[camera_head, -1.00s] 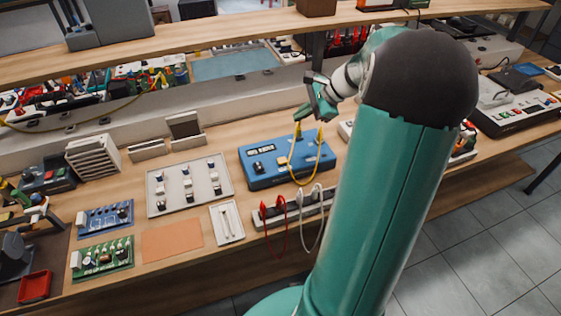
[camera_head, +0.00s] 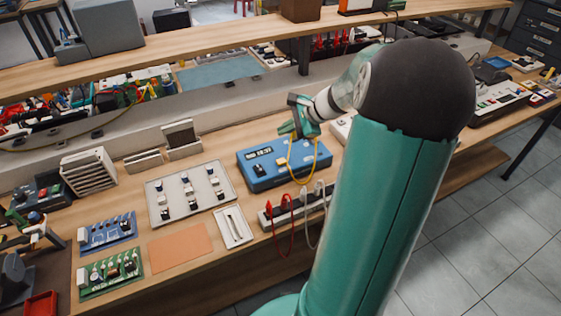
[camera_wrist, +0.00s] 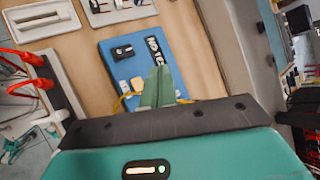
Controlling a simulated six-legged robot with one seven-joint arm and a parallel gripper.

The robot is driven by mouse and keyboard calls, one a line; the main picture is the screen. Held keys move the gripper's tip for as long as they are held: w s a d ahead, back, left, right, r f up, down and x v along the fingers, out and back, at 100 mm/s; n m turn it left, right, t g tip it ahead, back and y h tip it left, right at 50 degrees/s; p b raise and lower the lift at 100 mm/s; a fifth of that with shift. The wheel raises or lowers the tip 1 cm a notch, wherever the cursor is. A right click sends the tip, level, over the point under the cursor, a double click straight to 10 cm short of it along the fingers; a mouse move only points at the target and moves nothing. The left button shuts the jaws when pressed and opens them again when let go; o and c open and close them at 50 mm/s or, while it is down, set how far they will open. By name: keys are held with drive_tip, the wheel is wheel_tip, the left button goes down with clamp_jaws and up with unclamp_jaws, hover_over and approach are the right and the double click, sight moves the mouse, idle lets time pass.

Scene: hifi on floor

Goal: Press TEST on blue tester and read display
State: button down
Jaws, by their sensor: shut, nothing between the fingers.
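The blue tester (camera_head: 258,182) sits flat on the wooden bench in the head view; part of it also shows in the wrist view (camera_wrist: 115,52). Its display (camera_head: 258,153) is a dark strip with pale characters; in the wrist view (camera_wrist: 155,50) it is turned and partly cut off by my fingers, and I cannot read it surely. A small pale button (camera_head: 282,161) is on its top, its label too small to read. My gripper (camera_head: 287,131) is above the tester's back right part, fingers shut and empty, and seen shut in the wrist view (camera_wrist: 158,88). Contact cannot be told.
A yellow lead (camera_head: 294,176) loops over the tester's front. A power strip (camera_head: 283,213) with red and white leads lies in front. A grey panel of components (camera_head: 160,183) and a white tray (camera_head: 232,240) are to the left. An orange mat (camera_head: 180,250) is bare.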

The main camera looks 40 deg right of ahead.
sight(285, 161)
drive_tip(key=shift+f, duration=4.4)
drive_tip(key=shift+f, duration=0.1)
drive_tip(key=shift+f, duration=0.35)
drive_tip(key=shift+f, duration=0.45)
drive_tip(key=shift+r, duration=0.9)
drive_tip(key=shift+r, duration=2.5)
